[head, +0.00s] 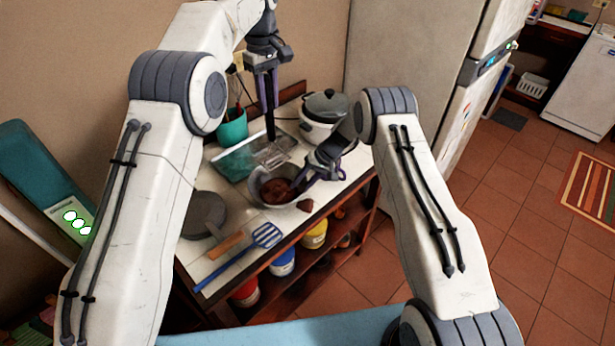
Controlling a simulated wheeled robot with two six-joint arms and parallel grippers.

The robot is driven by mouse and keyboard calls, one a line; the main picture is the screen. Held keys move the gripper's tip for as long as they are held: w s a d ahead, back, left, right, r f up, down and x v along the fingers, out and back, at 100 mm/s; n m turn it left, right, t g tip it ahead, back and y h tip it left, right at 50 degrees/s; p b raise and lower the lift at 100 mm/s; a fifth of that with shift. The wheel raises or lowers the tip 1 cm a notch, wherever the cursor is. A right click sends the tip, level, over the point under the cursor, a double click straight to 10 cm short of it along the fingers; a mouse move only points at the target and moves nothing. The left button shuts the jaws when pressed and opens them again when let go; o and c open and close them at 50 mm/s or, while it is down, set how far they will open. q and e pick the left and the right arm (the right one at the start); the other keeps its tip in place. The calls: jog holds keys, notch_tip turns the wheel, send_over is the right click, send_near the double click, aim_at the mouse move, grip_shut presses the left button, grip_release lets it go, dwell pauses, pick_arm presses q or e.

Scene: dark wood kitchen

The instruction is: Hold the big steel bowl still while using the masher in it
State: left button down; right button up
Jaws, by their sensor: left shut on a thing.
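The steel bowl (256,186) stands on the white worktop with a reddish-brown mass (277,191) in it. My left gripper (269,103) is shut on the dark handle of the masher (271,152). The masher hangs upright, its metal head above and behind the bowl, over the teal tray. My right gripper (322,178) is at the right rim of the bowl, with its fingers apart. Whether a finger touches the rim cannot be told.
A teal tray (229,168) and a teal utensil pot (232,128) stand behind the bowl. A rice cooker (322,116) is at the back right. A grey pan (204,212), a wooden-handled tool (226,244) and a blue slotted turner (240,260) lie in front left.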

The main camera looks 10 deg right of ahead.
jog(key=shift+a+f, duration=0.15)
jog(key=shift+f, duration=0.05)
grip_shut()
dwell(1.4)
jog(key=shift+w, duration=0.1)
pick_arm(q)
jog(key=shift+s+a+f+h, duration=0.1)
jog(key=shift+a+f+h, duration=0.5)
jog(key=shift+f, duration=1.65)
jog(key=shift+s+a+f+h, duration=0.25)
jog(key=shift+a+f, duration=0.6)
jog(key=shift+f, duration=1.35)
jog(key=shift+a+f+h, duration=0.55)
jog(key=shift+a+f, duration=0.2)
jog(key=shift+f, duration=1.5)
